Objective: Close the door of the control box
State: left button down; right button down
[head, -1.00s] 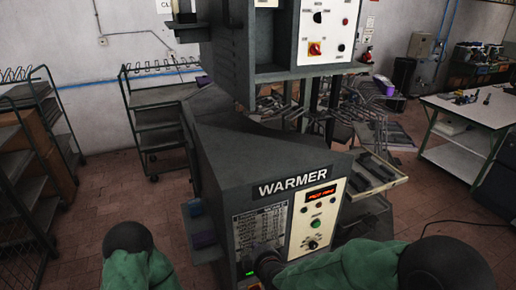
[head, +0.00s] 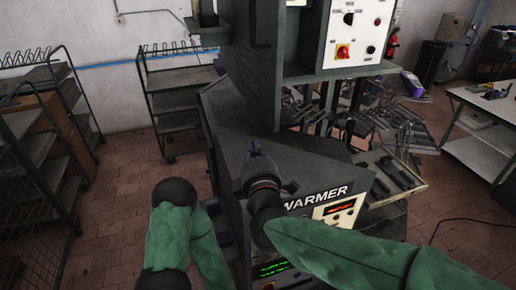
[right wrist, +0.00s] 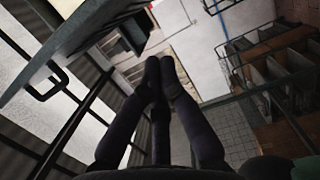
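The grey control box (head: 331,66) stands above the warmer, with a white panel carrying a red-and-yellow switch and black knobs. A grey panel with a dark handle (head: 264,22), apparently its door standing open, is at the box's left side. In the right wrist view, a grey-green panel with a handle (right wrist: 55,82) shows at upper left; it seems to be the same door. My right gripper (head: 254,148) is raised over the warmer, below the door and apart from it. Its fingertips (right wrist: 160,66) look together and hold nothing. My left arm shows at lower left, but its gripper does not.
The warmer (head: 312,196) stands directly beneath my right arm. A tray of dark pieces (head: 392,178) juts out at its right. Racks (head: 172,95) stand at the left, and a white table (head: 485,150) stands at the right.

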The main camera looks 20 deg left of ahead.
jog(key=w+p, duration=0.1)
jog(key=w, duration=0.7)
jog(key=shift+w+d+p, duration=0.2)
jog(key=shift+w+p, duration=0.1)
jog(key=shift+w+d, duration=0.1)
jog(key=shift+d, duration=0.1)
